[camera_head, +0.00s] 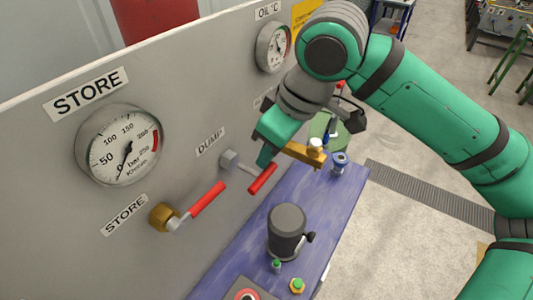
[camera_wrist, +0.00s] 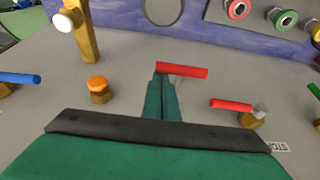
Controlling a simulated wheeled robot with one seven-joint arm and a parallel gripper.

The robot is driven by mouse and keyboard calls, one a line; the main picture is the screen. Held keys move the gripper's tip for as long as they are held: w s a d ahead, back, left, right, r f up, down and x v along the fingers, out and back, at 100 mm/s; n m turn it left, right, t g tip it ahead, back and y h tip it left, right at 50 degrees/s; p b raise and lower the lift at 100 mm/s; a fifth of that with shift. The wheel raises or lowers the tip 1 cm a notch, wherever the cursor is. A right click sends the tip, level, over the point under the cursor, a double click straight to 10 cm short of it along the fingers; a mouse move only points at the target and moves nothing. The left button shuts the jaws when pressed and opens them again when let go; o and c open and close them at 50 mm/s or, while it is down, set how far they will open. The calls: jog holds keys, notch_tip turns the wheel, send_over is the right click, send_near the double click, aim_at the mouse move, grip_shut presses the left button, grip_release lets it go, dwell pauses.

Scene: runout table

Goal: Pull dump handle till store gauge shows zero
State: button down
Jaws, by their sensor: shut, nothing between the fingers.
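The STORE gauge (camera_head: 118,145) is on the grey panel at left in the head view. Its needle points down, near the low end of the scale; the exact reading is too small to tell. The dump handle (camera_head: 262,178) is a red lever on a grey valve under the DUMP label, slanting out to the right. It also shows in the wrist view (camera_wrist: 188,72). My gripper (camera_head: 266,157) is shut and empty, its fingertips at the lever's free end. In the wrist view the fingertips (camera_wrist: 161,82) meet the red grip's left end; I cannot tell whether they touch.
The STORE valve with a red lever (camera_head: 208,200) sits left of the dump handle. A yellow-brass fitting (camera_head: 302,153) stands out close to the right of my gripper. A blue bench (camera_head: 232,250) below carries a dark cylinder (camera_head: 286,228). An oil gauge (camera_head: 272,47) is higher up.

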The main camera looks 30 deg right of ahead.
jog(key=shift+s+d, duration=0.15)
jog(key=shift+s, duration=0.05)
jog(key=v, duration=1)
jog(key=shift+w, duration=0.15)
